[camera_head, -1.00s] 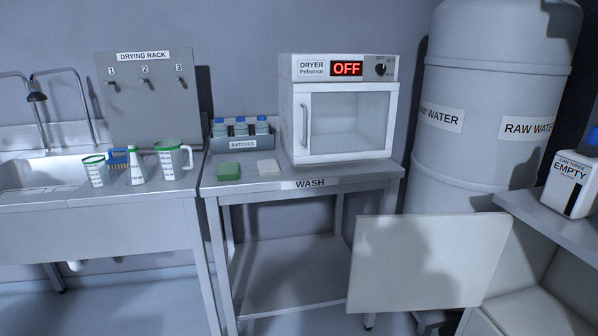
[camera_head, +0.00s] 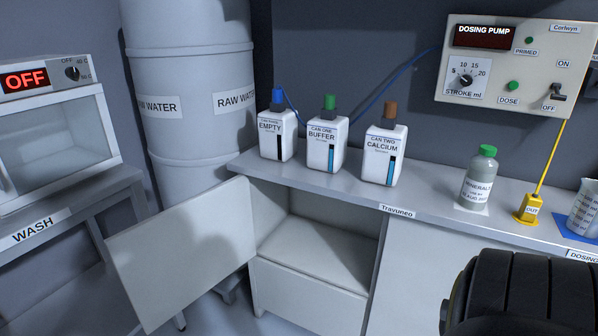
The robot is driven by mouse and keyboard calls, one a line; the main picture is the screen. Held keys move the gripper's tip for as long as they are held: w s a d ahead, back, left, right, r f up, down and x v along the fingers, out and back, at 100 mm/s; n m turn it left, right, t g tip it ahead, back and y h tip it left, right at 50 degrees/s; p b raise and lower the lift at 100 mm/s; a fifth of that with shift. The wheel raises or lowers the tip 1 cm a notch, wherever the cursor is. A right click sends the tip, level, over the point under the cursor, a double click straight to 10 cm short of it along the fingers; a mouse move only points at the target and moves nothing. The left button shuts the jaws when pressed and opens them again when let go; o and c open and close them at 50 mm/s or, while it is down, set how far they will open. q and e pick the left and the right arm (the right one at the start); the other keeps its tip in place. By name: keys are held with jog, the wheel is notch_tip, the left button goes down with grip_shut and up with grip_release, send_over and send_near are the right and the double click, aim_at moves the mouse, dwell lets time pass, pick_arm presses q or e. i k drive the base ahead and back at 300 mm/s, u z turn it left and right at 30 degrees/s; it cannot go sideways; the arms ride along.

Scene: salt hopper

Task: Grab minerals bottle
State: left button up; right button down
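The minerals bottle (camera_head: 476,184) stands upright on the counter at the right, with a green cap and a white label reading MINERALS. Its body looks grey and translucent. A dark, rounded part of my own body fills the lower right corner, below the bottle and apart from it in the picture. Neither of my grippers shows in the head view.
Three white cans, EMPTY (camera_head: 277,136), BUFFER (camera_head: 326,146) and CALCIUM (camera_head: 384,156), stand left of the bottle on the counter (camera_head: 340,196). A yellow OUT block (camera_head: 527,209) and a beaker (camera_head: 583,212) stand to its right. An open cabinet door (camera_head: 185,255) juts out below.

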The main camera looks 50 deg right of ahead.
aim_at(481, 170)
jog(key=z, duration=2.3)
jog(key=k, duration=0.05)
jog(key=z, duration=0.3)
